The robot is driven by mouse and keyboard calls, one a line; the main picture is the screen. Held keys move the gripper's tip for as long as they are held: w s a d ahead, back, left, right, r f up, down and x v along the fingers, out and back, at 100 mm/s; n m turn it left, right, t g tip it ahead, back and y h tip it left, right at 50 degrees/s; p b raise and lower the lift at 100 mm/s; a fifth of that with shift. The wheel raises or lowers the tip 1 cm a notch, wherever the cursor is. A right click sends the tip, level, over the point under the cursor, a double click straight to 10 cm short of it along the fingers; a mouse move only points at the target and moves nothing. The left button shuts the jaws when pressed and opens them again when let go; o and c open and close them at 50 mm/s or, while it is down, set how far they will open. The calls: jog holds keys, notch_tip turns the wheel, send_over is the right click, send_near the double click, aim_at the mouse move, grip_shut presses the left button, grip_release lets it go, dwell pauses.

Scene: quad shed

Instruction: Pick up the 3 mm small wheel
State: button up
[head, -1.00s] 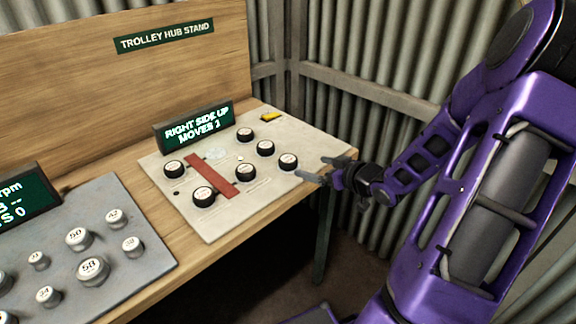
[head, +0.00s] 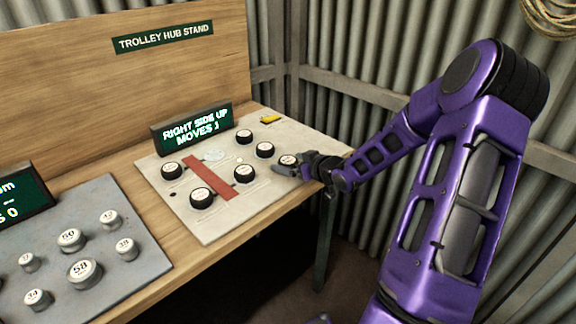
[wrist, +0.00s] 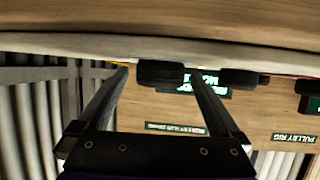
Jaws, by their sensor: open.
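Several small black wheels with pale printed tops stand on the white plate (head: 215,222); their size marks are too small to read, so I cannot tell which is the 3 mm one. The nearest wheel (head: 288,159) is at the plate's right side, right by my gripper (head: 291,166). In the wrist view that wheel (wrist: 160,73) appears between the two spread fingers of my gripper (wrist: 158,72), toward their tips. The fingers are open, with no clear contact. A second wheel (wrist: 250,78) shows to the right of the fingers.
Another wheel (head: 264,149) stands close behind the nearest one. A red strip (head: 208,177) and a lit sign (head: 191,128) are on the plate's left and back. A grey plate with numbered knobs (head: 130,278) lies left. Corrugated wall (head: 350,130) stands behind my arm.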

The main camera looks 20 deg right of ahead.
jog(key=c, duration=1.4)
jog(key=shift+r, duration=0.15)
